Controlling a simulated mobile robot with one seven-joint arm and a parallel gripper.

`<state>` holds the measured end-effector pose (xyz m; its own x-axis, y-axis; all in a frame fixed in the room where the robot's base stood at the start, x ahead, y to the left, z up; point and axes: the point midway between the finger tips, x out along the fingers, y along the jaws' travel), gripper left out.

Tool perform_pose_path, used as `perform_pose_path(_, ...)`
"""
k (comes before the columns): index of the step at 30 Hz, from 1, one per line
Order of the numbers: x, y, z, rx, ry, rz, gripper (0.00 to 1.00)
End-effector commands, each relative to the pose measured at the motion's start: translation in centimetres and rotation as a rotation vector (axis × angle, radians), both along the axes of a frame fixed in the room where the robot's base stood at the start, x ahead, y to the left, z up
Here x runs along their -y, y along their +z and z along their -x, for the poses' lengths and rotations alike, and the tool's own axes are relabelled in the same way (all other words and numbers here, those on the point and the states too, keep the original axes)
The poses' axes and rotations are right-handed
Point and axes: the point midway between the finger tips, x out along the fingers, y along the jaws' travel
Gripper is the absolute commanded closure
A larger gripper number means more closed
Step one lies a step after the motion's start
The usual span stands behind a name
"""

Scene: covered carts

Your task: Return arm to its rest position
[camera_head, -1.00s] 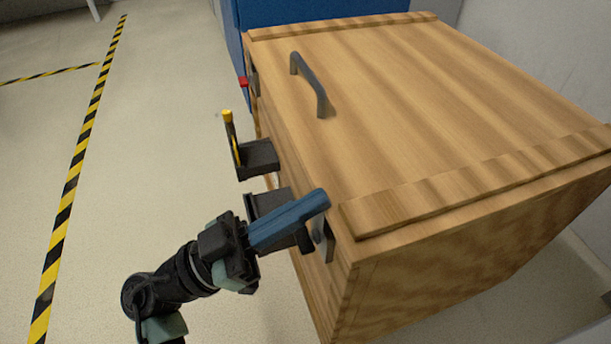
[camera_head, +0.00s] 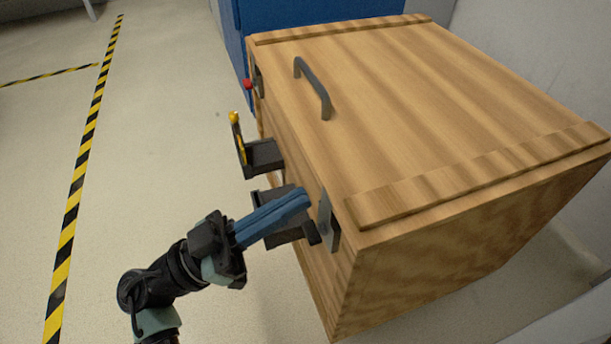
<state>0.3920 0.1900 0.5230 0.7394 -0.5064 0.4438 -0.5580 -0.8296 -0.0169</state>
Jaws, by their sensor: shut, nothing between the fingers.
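My gripper (camera_head: 306,216), with blue fingers, is at the lower middle of the head view. It is shut and holds nothing. My black and grey-green arm reaches up to it from the lower left. The fingertips are beside the near left corner of the wooden cart box (camera_head: 440,110), close to a grey metal latch plate (camera_head: 325,222). I cannot tell whether they touch it. The box lid is closed and has a dark grey handle (camera_head: 314,88) on top.
Two dark brackets stick out from the box's left side; the far bracket (camera_head: 262,157) has a yellow-tipped lever (camera_head: 236,130). A red knob (camera_head: 248,84) sits further back. A blue cabinet (camera_head: 300,14) stands behind. Open floor with striped tape (camera_head: 85,160) lies to the left.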

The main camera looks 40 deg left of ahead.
Motion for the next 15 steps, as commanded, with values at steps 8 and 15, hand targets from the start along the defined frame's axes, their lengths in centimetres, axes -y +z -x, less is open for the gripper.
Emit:
perform_pose_path(8, -2.2, -2.6, 3.1, 0.004, 0.003, 0.000, 1.00)
perform_pose_path(15, -2.5, -3.3, 3.8, 0.005, 0.001, -0.002, 1.00)
